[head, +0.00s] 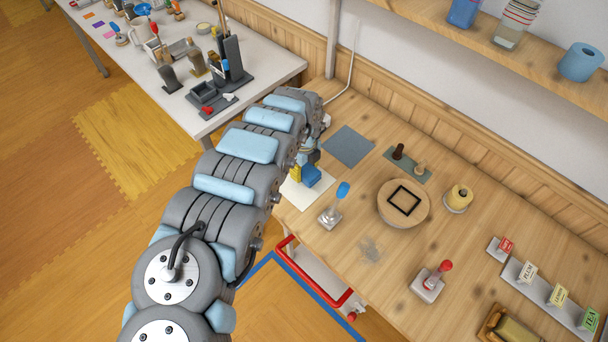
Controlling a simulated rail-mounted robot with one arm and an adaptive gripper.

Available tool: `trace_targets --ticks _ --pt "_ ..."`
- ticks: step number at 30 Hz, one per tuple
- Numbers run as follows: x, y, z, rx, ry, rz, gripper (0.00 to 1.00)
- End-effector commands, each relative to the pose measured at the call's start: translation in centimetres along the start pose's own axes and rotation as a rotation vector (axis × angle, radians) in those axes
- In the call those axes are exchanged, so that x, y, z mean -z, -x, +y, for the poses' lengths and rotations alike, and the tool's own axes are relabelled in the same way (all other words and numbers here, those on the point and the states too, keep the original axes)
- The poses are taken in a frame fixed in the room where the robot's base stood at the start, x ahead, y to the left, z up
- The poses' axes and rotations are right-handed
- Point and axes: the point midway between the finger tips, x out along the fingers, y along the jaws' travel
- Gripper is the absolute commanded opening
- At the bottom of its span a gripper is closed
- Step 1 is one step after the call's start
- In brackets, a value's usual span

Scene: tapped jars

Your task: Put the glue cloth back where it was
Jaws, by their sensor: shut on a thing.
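My gripper (308,160) points down over the left part of the wooden bench, mostly hidden behind my own arm. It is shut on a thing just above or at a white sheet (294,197). A blue, block-like folded piece (311,177) shows right under it and looks like the glue cloth, though I cannot be sure. A small yellow piece (295,173) stands close beside it on the left. The contact between fingers and cloth is hidden. A flat grey-blue square (348,147) lies on the bench behind and to the right.
A grey smudge (370,249) marks the bench.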

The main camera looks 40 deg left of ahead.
Motion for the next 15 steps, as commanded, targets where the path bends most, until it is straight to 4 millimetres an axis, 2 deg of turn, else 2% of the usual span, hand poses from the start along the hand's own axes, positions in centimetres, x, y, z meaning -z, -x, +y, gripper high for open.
trace_targets --ticks 9,15 --pt "-0.3 -3.0 -0.1 0.0 0.002 0.0 0.28" --pt "-0.4 -3.4 -0.1 0.0 0.002 -0.002 0.28"
